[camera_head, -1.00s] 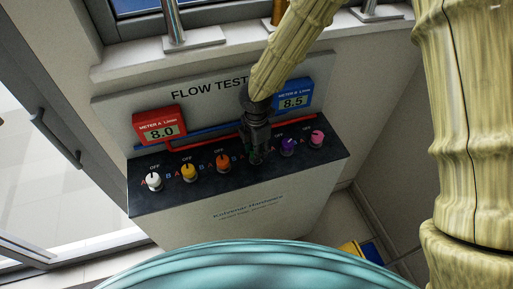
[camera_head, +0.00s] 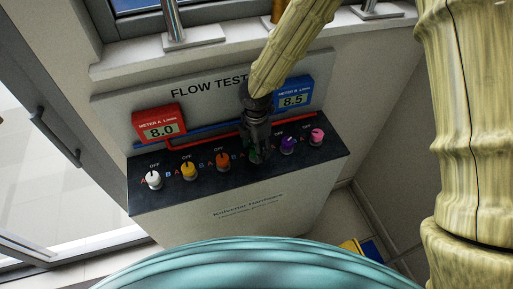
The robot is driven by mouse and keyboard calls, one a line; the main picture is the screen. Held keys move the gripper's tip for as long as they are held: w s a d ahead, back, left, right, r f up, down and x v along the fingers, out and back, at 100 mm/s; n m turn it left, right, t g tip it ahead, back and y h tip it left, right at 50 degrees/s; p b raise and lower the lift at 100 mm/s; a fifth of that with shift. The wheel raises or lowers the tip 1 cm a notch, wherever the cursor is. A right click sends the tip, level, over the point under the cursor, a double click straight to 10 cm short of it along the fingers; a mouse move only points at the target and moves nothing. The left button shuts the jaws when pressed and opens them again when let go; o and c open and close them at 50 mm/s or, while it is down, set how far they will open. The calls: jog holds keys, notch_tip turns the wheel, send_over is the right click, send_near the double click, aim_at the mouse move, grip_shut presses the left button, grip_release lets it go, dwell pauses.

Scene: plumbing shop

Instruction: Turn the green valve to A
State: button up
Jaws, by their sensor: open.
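The flow test panel (camera_head: 236,216) has a row of coloured valve knobs on its dark sloping top. The white (camera_head: 154,180), yellow (camera_head: 190,172), orange (camera_head: 222,162), purple (camera_head: 288,145) and pink (camera_head: 317,137) knobs show. Whether the fingers are around a knob or touch one cannot be told. Red A and blue B letters flank the visible knobs.
Red meter A (camera_head: 160,124) reads 8.0 and blue meter B (camera_head: 293,93) reads 8.5 on the backboard behind the knobs. Red and blue pipes run between them. Metal fixtures (camera_head: 188,38) stand on the ledge above. A window or door frame is at left.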

notch_tip(320, 180, up, 11)
jog(key=shift+r, duration=0.2)
dwell(0.3)
jog(key=shift+d, duration=0.1)
dwell(0.3)
